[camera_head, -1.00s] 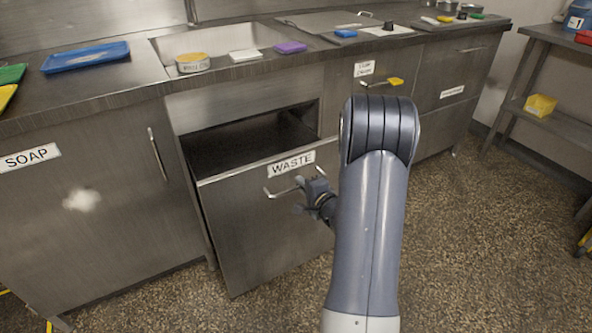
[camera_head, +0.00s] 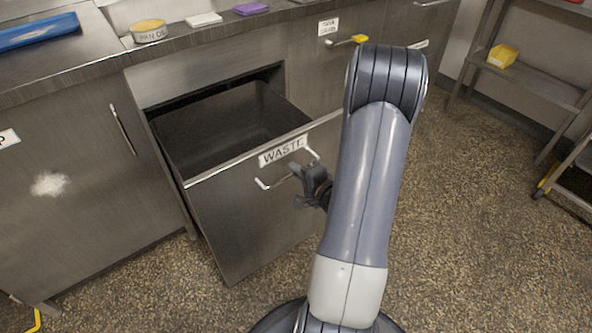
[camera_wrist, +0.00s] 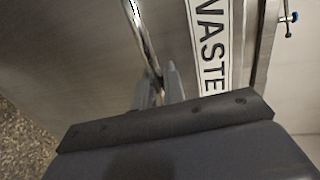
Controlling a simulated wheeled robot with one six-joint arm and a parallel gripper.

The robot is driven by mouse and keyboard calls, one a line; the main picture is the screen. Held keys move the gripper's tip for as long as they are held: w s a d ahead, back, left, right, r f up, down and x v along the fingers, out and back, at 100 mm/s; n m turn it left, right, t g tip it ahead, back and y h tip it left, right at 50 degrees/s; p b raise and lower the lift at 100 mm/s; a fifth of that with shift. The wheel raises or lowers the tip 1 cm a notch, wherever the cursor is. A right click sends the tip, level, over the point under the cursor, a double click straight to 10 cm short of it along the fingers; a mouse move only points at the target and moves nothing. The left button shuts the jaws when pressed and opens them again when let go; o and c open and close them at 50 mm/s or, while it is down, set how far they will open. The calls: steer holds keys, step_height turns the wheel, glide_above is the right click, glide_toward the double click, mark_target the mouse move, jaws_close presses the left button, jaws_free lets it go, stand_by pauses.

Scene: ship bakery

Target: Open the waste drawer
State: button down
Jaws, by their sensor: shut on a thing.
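The waste drawer (camera_head: 245,215) is a steel front labelled WASTE, pulled well out of the counter. Its dark bin interior (camera_head: 225,130) shows from above and looks empty. A bar handle (camera_head: 265,186) runs across the front below the label. My gripper (camera_head: 305,178) is at the right part of this handle, in front of the drawer. In the wrist view the fingers (camera_wrist: 160,88) are closed around the handle bar (camera_wrist: 140,35), beside the WASTE label (camera_wrist: 212,50). The exact contact at the fingertips is partly hidden by the gripper body.
The soap cabinet (camera_head: 70,170) stands shut at left. The countertop holds a blue tray (camera_head: 35,32), a round tin (camera_head: 149,32) and sponges. A yellow cloth or tag (camera_head: 360,39) is on another drawer's handle. Speckled floor (camera_head: 470,210) is clear at right; a shelf rack (camera_head: 530,80) stands beyond.

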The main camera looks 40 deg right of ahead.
steer(key=c, duration=1.6)
jaws_free()
steer(key=p+v, duration=0.2)
steer(key=v, duration=0.8)
steer(key=shift+s, duration=0.4)
steer(key=shift+w, duration=0.15)
steer(key=b+x, duration=0.2)
steer(key=x, duration=0.8)
steer(key=shift+w, duration=0.35)
steer(key=shift+a, duration=0.1)
